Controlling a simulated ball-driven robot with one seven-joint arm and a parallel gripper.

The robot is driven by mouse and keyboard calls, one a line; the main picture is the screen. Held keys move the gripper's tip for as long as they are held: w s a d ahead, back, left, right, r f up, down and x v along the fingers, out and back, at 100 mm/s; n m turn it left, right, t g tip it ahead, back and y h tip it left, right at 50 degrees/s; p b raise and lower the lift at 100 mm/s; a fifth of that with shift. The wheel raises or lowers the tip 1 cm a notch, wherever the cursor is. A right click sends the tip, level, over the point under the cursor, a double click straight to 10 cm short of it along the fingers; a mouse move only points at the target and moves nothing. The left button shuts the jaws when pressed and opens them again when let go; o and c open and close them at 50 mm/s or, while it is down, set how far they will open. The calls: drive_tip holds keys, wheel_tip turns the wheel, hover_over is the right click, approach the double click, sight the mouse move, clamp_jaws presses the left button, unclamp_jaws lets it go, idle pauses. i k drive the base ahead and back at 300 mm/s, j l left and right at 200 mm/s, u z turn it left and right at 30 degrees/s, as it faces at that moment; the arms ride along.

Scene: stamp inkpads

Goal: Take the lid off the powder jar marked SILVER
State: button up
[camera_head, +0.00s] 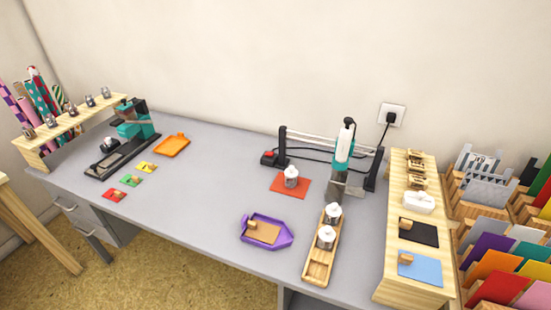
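Three small pale jars with light tops stand on the right half of the grey desk. One jar (291,177) stands upright on an orange-red mat (276,187). Two more jars, a rear one (333,214) and a front one (326,238), stand upright in a long wooden tray (318,271). Each seems to have its lid on, with a small knob on top. The markings are too small to read, so I cannot tell which jar is SILVER. My gripper is not in view.
A teal and white upright tool (344,150) stands behind the tray, near a metal-railed rack (318,142). A purple tray (250,239) lies left of the wooden one. A wooden shelf (405,265) bounds the right side. The desk's middle (205,195) is clear.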

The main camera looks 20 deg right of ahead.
sight(291, 172)
drive_tip(key=i+j+z, duration=0.1)
drive_tip(key=j, duration=0.3)
drive_tip(key=i+j+z, duration=0.1)
drive_tip(key=i+j, duration=0.15)
drive_tip(key=j, duration=0.15)
drive_tip(key=i+j, duration=0.15)
drive_tip(key=j, duration=0.3)
drive_tip(key=i+j+z, duration=0.15)
drive_tip(key=j, duration=0.25)
drive_tip(key=i+j+z, duration=0.1)
drive_tip(key=j, duration=0.35)
drive_tip(key=i+j+z, duration=0.1)
drive_tip(key=j, duration=0.35)
